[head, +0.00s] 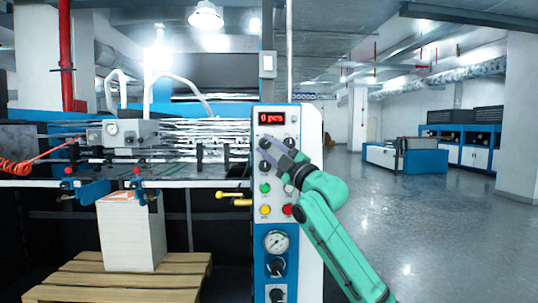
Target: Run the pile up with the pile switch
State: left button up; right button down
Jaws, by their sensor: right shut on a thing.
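The pile is a tall white stack of sheets (131,237) on a wooden pallet (110,282), under the feed end of the machine at left. The control panel (259,228) is white with blue trim and stands right of it. My right gripper (268,152) reaches in from the lower right. Its fingers are shut on a small black knob on the panel's upper left, below the display. This appears to be the pile switch; its label is too small to read, and the fingers partly cover it. My left gripper is not in view.
The red display (271,118) reads "0 pcs". Close to my gripper are a green button (265,188), a yellow button (265,210) and a red button (288,210). A gauge (276,242) sits lower. A yellow-handled lever (230,196) sticks out left of the panel. Open floor lies right.

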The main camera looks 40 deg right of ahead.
jog(key=shift+m+h, duration=0.4)
jog(key=shift+m, duration=0.1)
jog(key=c, duration=0.5)
grip_release()
jog(key=shift+w, duration=0.1)
jog(key=shift+c, duration=0.2)
jog(key=shift+s+f+b, duration=0.35)
jog(key=shift+f+b, duration=0.05)
jog(key=shift+b, duration=0.2)
jog(key=b+v, duration=0.9)
jog(key=v, duration=0.4)
jog(key=shift+s+f+b, duration=0.2)
jog(key=shift+s+b, duration=0.05)
jog(key=shift+b, duration=0.05)
